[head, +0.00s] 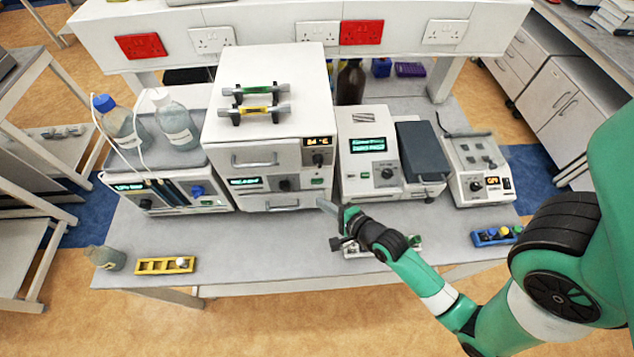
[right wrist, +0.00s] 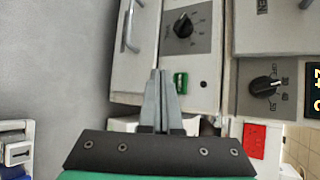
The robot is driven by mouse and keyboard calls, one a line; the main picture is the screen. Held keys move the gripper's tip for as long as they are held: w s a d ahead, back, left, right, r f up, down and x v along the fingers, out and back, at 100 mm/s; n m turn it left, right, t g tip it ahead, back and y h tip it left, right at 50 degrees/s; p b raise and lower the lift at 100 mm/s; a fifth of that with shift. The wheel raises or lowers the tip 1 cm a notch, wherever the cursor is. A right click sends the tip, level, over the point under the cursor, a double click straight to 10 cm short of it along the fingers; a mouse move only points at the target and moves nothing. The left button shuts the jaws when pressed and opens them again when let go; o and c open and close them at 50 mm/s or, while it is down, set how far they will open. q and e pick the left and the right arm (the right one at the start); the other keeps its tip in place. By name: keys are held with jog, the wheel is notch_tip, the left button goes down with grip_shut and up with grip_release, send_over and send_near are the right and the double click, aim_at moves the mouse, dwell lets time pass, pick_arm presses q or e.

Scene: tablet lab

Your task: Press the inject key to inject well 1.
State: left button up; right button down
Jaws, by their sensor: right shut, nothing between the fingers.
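The stacked white instrument (head: 222,133) stands at the middle of the bench. Its lower unit has a lit display (head: 245,181), a black knob (head: 284,185) and a small green key (head: 317,181); the key's label is not legible. In the right wrist view the green key (right wrist: 181,82) shows just right of my fingertips, below the knob (right wrist: 183,25). My right gripper (head: 323,204) is shut and empty, in front of the instrument's lower right corner. In the right wrist view its fingers (right wrist: 160,74) point at the panel; contact cannot be told. My left gripper is not in view.
A white unit with a green display (head: 367,145) stands right of the stack, a bottle-topped unit (head: 184,201) left. A yellow rack (head: 165,265) and blue rack (head: 495,236) lie at the bench front. A small tray beneath my right gripper is partly hidden.

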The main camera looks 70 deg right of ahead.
aim_at(317, 182)
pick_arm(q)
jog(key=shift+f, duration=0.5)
pick_arm(e)
jog(key=d, duration=0.1)
jog(key=w+d, duration=0.1)
jog(key=d, duration=0.1)
jog(key=shift+w+d, duration=0.1)
jog(key=shift+w, duration=0.15)
dwell(1.4)
jog(key=shift+w+d, duration=0.15)
jog(key=shift+d, duration=0.2)
jog(key=shift+w+d, duration=0.15)
jog(key=shift+d, duration=0.2)
dwell(0.4)
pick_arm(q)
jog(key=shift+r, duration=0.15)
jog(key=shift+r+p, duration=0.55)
pick_arm(e)
jog(key=shift+s+a, duration=0.3)
jog(key=shift+a, duration=0.4)
